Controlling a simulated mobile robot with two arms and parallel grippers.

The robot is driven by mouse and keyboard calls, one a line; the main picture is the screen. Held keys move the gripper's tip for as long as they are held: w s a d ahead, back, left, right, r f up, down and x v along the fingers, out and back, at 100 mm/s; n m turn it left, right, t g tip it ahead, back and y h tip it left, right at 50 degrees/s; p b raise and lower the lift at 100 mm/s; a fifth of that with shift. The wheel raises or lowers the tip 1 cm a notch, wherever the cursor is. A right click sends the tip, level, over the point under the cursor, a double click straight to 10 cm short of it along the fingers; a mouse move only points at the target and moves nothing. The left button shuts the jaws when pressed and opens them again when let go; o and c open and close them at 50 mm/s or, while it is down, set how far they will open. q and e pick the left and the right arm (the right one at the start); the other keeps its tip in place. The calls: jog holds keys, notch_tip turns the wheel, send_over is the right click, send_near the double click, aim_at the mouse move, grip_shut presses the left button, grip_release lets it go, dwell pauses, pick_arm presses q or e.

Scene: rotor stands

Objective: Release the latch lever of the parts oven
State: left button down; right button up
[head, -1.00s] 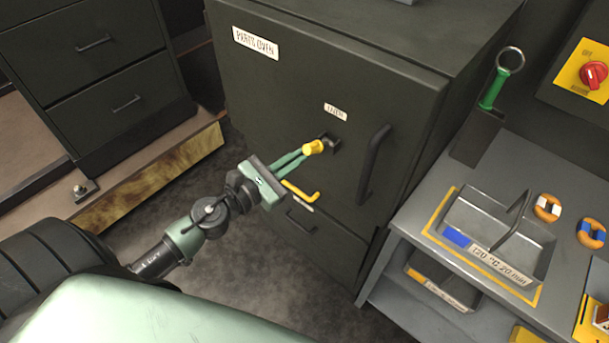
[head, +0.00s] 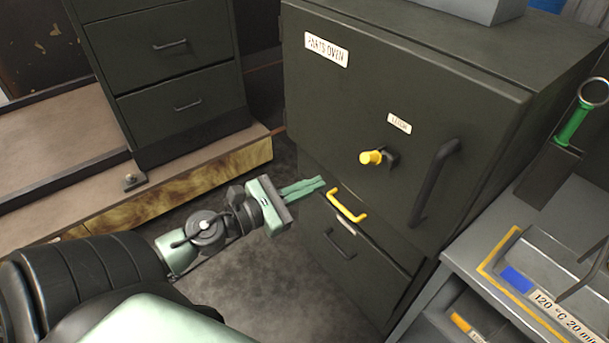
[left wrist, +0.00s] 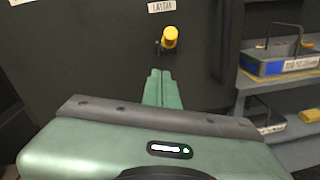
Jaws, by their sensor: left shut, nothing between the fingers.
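The parts oven (head: 400,95) is a dark cabinet with a "PARTS OVEN" label. Its latch lever is a yellow knob (head: 371,157) on a dark mount, below a small label; the yellow knob also shows in the left wrist view (left wrist: 170,37). My left gripper (head: 322,181) has its green fingers together, with nothing between them. It is apart from the knob, to its left and lower in the head view. In the left wrist view the closed fingertips (left wrist: 160,73) point toward the oven front, below the knob. My right gripper is not in view.
A dark vertical door handle (head: 433,183) is right of the knob. A yellow bent handle (head: 346,206) sits below, close to my left fingertips. A drawer cabinet (head: 165,75) stands at left. A grey bench (head: 470,250) with a tray is at right.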

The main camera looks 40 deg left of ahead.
pick_arm(q)
jog(key=shift+v, duration=0.9)
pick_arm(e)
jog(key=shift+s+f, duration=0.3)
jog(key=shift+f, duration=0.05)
pick_arm(q)
jog(key=shift+r, duration=0.15)
